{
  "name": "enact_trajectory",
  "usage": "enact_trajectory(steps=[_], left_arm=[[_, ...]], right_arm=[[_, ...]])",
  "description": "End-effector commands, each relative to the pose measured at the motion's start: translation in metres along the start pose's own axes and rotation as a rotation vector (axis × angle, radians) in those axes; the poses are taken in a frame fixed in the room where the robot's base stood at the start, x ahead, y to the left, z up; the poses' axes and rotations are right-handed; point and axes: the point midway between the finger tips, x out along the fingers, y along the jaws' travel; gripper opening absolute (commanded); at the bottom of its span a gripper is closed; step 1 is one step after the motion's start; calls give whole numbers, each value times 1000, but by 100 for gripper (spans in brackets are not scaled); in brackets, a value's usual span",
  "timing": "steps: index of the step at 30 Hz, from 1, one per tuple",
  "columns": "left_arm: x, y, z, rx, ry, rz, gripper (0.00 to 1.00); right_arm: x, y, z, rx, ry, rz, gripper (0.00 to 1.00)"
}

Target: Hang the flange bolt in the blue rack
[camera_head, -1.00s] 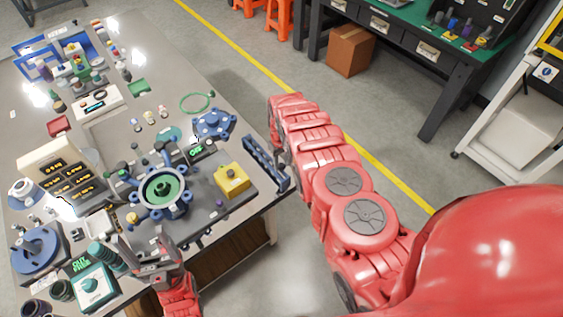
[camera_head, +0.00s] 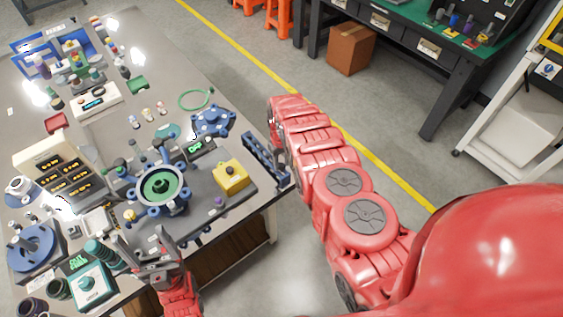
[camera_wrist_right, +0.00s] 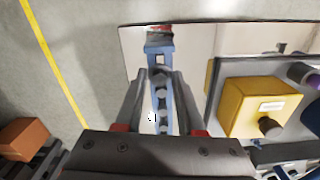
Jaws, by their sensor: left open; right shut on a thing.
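The blue rack (camera_head: 265,160) is a long slotted bar at the right edge of the workbench. In the right wrist view the rack (camera_wrist_right: 160,62) lies lengthwise beneath and between my right fingers. My right gripper (camera_wrist_right: 161,78) is above it, shut on a small grey part that seems to be the flange bolt (camera_wrist_right: 161,92); its outline blends with the rack, so I cannot tell whether it touches a slot. In the head view my right arm hides this hand. My left gripper (camera_head: 141,244) is open over the bench's near side, with nothing visible between its fingers.
A yellow box (camera_head: 231,178) stands left of the rack, with a round blue-green fixture (camera_head: 160,186) further left. A blue flanged part (camera_head: 213,121) lies behind. The bench (camera_head: 180,80) is crowded on its left; open floor (camera_head: 330,270) lies to its right.

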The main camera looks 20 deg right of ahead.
Motion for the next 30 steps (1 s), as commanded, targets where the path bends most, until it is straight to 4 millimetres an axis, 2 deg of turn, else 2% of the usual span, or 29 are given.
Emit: enact_trajectory(steps=[30], left_arm=[[-9, 0, 2, 0, 0, 0, 76]], right_arm=[[12, 0, 1, 0, -1, 0, 0]])
